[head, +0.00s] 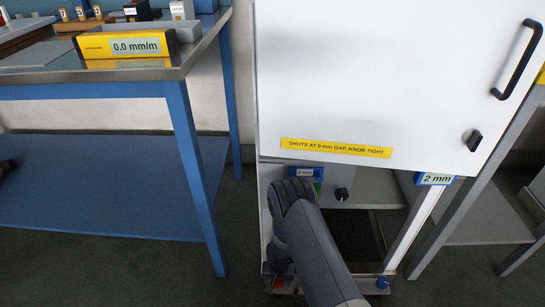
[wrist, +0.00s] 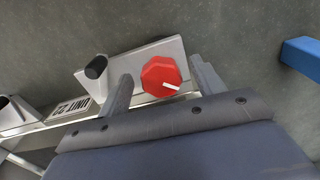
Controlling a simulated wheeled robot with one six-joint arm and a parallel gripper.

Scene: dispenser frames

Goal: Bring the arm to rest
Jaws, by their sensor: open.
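In the wrist view my gripper (wrist: 160,70) is open, with one finger on each side of a red knob (wrist: 160,77) that has a white pointer mark. I cannot tell whether the fingers touch it. The knob sits on a grey foot plate. The same red knob shows low in the head view (head: 278,283), partly beside my arm. My arm (head: 310,250) reaches down in front of the white dispenser frame (head: 360,80), and my gripper is hidden behind it there.
A blue knob (head: 382,283) is at the frame's right foot. A "2 mm" tag (head: 436,179) hangs below the door. A blue bench (head: 110,180) on the left carries a yellow level (head: 125,46) reading 0.0 mm/m. A black knob (wrist: 96,67) stands near my left finger.

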